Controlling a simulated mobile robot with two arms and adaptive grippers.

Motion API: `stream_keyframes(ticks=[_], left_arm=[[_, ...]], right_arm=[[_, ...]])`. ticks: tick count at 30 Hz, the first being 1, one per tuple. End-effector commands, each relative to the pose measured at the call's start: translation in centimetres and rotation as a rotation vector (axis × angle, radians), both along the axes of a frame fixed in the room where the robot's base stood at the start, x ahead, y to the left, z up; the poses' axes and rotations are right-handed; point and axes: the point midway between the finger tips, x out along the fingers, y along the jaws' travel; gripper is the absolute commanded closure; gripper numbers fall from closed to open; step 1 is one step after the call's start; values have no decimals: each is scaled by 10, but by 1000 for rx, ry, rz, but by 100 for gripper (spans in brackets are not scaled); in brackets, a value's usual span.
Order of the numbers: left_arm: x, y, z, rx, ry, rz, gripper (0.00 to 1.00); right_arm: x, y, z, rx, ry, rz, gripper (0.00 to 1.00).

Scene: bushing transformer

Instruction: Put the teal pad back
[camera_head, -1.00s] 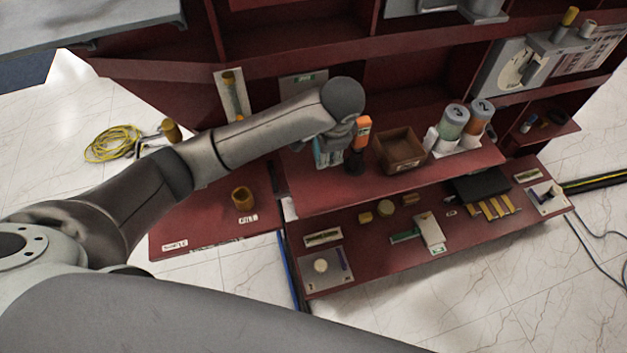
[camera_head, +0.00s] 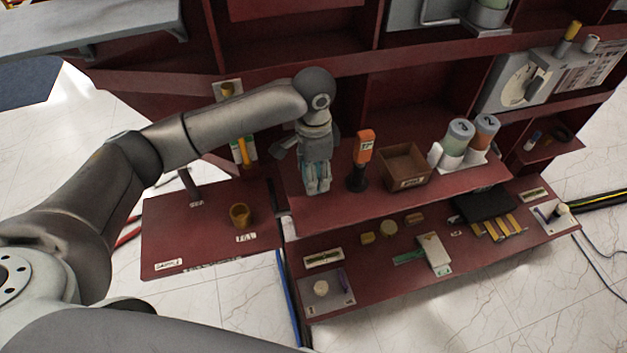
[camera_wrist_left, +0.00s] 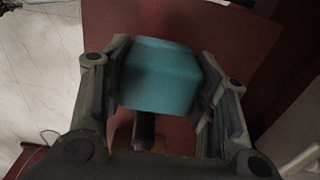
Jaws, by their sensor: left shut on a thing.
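My left gripper (camera_head: 317,190) hangs fingers-down over the left end of the upper red shelf (camera_head: 345,205). It is shut on the teal pad, of which only slivers show between the fingers in the head view. In the left wrist view the teal pad (camera_wrist_left: 160,75) is a block held between the two fingers, with a red surface behind it. I cannot tell whether the pad touches the shelf. My right gripper is not in view.
Right of the gripper stand an orange-topped tool (camera_head: 364,148), an open brown box (camera_head: 405,165) and two lidded canisters (camera_head: 459,135). A side table (camera_head: 190,240) at left holds a yellow-brown cup (camera_head: 240,214). The lower shelf (camera_head: 380,285) carries several small parts.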

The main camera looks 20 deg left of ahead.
Motion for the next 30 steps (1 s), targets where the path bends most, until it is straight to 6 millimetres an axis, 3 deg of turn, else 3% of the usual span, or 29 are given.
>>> stream_keyframes(ticks=[3, 6, 17, 18, 22, 30], left_arm=[[-1, 0, -22, 1, 3, 0, 66], [0, 0, -32, 1, 1, 0, 66], [0, 0, -36, 0, 0, 0, 66], [0, 0, -36, 1, -1, 0, 43], [0, 0, -36, 1, -1, 0, 26], [0, 0, -36, 1, -1, 0, 25]], right_arm=[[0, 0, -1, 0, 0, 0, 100], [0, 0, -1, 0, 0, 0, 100], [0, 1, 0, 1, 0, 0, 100], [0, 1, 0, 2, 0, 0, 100], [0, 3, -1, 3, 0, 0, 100], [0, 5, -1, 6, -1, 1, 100]])
